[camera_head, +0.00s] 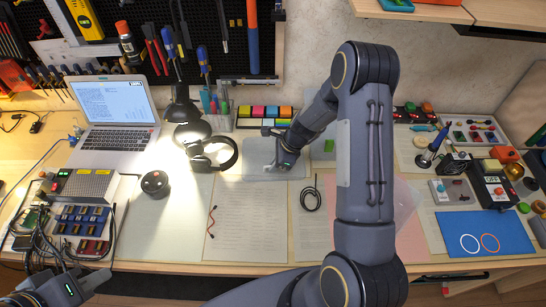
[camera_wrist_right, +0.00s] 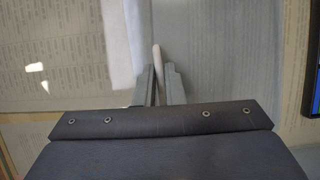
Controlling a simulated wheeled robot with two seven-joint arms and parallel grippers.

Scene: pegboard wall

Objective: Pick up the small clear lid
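My right gripper (camera_head: 284,163) reaches down to the grey mat (camera_head: 258,152) at the middle back of the desk. In the right wrist view its two fingers (camera_wrist_right: 159,88) stand close together with a thin, pale, round-ended piece between them. This piece looks like the small clear lid (camera_wrist_right: 157,62) seen edge-on, and the fingers appear to press on both its sides. In the head view a small pale spot shows by the fingertips, too small to make out.
Headphones (camera_head: 212,154) and a lamp (camera_head: 186,118) stand left of the mat. Sticky notes (camera_head: 263,113) are behind it. A black cable coil (camera_head: 310,198) lies in front on paper sheets. A laptop (camera_head: 117,112) is at left. My right arm hides part of the desk.

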